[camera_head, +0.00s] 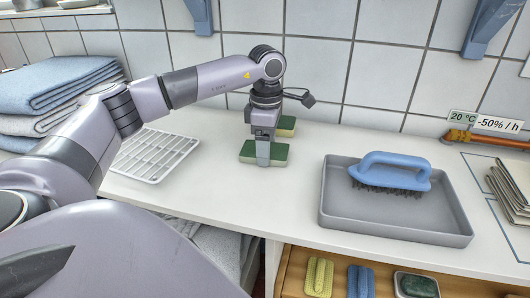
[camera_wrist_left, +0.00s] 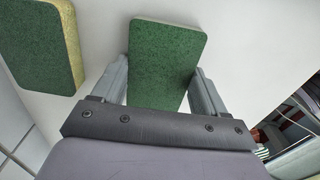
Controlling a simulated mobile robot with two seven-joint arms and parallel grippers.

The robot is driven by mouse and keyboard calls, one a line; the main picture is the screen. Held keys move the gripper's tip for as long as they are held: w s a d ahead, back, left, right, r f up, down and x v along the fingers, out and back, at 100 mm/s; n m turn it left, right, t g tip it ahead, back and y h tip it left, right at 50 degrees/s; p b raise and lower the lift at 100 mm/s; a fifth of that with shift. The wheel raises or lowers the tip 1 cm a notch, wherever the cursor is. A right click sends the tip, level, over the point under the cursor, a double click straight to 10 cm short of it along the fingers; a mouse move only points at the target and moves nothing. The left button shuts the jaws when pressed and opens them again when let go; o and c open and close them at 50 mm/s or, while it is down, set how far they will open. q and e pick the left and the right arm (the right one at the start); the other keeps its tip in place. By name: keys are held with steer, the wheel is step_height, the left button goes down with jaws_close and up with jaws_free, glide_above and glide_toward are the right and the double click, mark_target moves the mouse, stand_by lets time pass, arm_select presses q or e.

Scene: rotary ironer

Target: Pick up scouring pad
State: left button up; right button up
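Two green-topped scouring pads lie on the white counter. The nearer scouring pad (camera_head: 248,155) is under my left gripper (camera_head: 263,160), which points down at it. In the left wrist view this pad (camera_wrist_left: 165,55) lies between the two fingers of the gripper (camera_wrist_left: 160,90), one finger along each side. The fingers are apart, close to the pad's edges; I see no clear grip. The second scouring pad (camera_head: 286,126) lies just behind, partly hidden by the gripper, and shows a yellow side in the wrist view (camera_wrist_left: 76,45). My right gripper is not in view.
A grey tray (camera_head: 330,205) with a blue-handled brush (camera_head: 392,172) stands to the right. A white rack (camera_head: 150,155) and folded towels (camera_head: 55,90) are at left. A tiled wall closes the back.

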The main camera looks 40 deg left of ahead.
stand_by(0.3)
arm_select(q)
step_height(320, 180, up, 20)
steer(key=p, duration=0.4)
steer(key=shift+p, duration=0.3)
steer(key=o, duration=0.3)
steer(key=shift+c, duration=1.2)
